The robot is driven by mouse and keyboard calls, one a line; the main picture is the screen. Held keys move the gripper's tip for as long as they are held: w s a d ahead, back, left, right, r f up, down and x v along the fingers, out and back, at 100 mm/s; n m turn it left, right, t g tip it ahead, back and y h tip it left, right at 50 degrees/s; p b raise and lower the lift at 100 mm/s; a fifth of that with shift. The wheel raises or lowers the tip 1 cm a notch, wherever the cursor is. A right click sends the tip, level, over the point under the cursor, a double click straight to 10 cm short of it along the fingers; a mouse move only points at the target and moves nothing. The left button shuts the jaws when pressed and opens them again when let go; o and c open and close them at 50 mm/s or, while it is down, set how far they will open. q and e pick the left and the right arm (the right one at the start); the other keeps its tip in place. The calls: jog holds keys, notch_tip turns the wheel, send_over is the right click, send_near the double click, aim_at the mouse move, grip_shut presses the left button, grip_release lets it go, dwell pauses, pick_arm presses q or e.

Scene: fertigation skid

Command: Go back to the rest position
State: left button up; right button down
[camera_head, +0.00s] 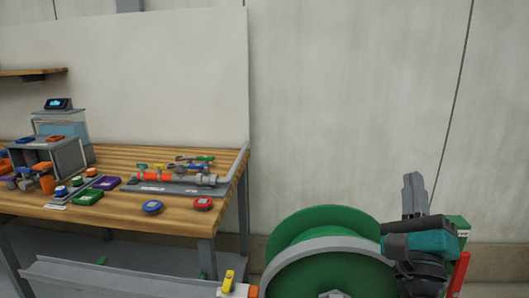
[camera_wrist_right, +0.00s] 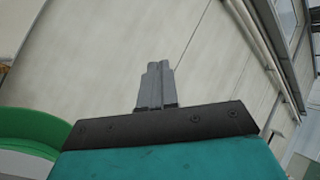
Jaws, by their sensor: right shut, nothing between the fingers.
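My right gripper (camera_head: 413,186) shows at the lower right in the head view, pointing upward. Its two grey fingers are together with nothing between them. In the right wrist view the gripper (camera_wrist_right: 157,70) also points up, with its fingers shut against a background of bare wall. My right arm is folded in front of the green reel, hiding part of its right side. My left gripper is not in either view.
A large green reel (camera_head: 293,226) with a grey rim stands close to my right arm. A wooden workbench (camera_head: 120,216) on the left carries pipe fittings, coloured boxes and a small display (camera_head: 59,104). Bare wall (camera_head: 350,100) lies behind; the space above the gripper is clear.

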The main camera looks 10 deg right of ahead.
jog(key=s+a+f+n+g+y+p, duration=0.1)
jog(key=a+f+n+g+y, duration=0.2)
jog(key=f+n, duration=0.45)
jog(key=a+f+n+g+y+p, duration=0.1)
jog(key=a+f+n+y, duration=0.3)
jog(key=f+n+y, duration=0.3)
jog(key=s+a+f+n+g+y, duration=0.1)
jog(key=a+f+n+y, duration=0.2)
jog(key=f+n, duration=0.45)
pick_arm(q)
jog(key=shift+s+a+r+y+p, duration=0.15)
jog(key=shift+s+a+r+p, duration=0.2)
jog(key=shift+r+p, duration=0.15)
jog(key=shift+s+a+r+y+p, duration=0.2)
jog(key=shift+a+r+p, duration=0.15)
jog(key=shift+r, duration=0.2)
pick_arm(e)
jog(key=s+a+f+n+g+h, duration=0.1)
jog(key=s+f+n+g, duration=0.6)
jog(key=s+f+n, duration=0.4)
notch_tip(320, 180, down, 4)
jog(key=shift+s+a+r+n+g, duration=0.1)
jog(key=shift+s+a+n+g, duration=0.2)
jog(key=shift+n, duration=0.2)
jog(key=shift+a, duration=0.1)
